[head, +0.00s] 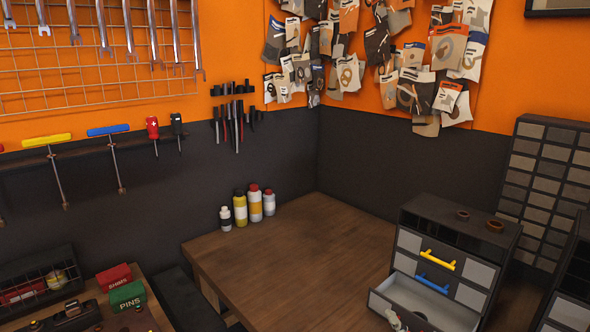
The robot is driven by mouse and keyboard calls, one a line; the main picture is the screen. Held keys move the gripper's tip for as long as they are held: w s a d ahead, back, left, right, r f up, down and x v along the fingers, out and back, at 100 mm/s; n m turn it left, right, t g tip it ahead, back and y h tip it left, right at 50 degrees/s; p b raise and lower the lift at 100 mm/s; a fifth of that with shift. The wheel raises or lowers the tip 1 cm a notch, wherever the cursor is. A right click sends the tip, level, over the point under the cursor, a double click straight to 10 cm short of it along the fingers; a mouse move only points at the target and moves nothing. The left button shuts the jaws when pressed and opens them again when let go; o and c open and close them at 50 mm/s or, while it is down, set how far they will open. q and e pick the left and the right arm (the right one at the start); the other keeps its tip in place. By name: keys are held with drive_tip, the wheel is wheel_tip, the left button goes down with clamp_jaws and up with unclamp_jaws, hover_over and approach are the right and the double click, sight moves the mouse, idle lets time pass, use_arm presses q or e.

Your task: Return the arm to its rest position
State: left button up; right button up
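Neither arm shows clearly in the head view. A small light-grey piece with dark parts (395,320) shows at the bottom edge, by the front of the pulled-out drawer (425,303). It may be the tip of my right gripper, but too little of it shows to tell its fingers or what it touches. My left gripper is out of view.
A drawer cabinet (408,243) with yellow and blue handles stands on the wooden bench (290,250); its lower drawer is open. Two brown rings lie on top. Several bottles (254,203) stand at the back wall. Red and green boxes (127,297) sit lower left. The bench middle is clear.

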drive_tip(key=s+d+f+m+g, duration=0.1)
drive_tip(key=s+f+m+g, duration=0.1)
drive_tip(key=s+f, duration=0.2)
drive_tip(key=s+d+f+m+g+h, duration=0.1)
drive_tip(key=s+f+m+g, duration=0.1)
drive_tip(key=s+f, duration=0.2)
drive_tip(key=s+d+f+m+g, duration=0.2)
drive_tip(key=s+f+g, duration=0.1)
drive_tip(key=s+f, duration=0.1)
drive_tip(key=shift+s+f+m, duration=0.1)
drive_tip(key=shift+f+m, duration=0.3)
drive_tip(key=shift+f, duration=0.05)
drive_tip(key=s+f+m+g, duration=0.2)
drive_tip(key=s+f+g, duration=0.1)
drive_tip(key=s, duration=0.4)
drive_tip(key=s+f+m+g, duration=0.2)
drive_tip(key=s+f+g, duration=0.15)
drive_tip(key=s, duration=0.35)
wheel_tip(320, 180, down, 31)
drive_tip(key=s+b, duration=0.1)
drive_tip(key=b, duration=0.5)
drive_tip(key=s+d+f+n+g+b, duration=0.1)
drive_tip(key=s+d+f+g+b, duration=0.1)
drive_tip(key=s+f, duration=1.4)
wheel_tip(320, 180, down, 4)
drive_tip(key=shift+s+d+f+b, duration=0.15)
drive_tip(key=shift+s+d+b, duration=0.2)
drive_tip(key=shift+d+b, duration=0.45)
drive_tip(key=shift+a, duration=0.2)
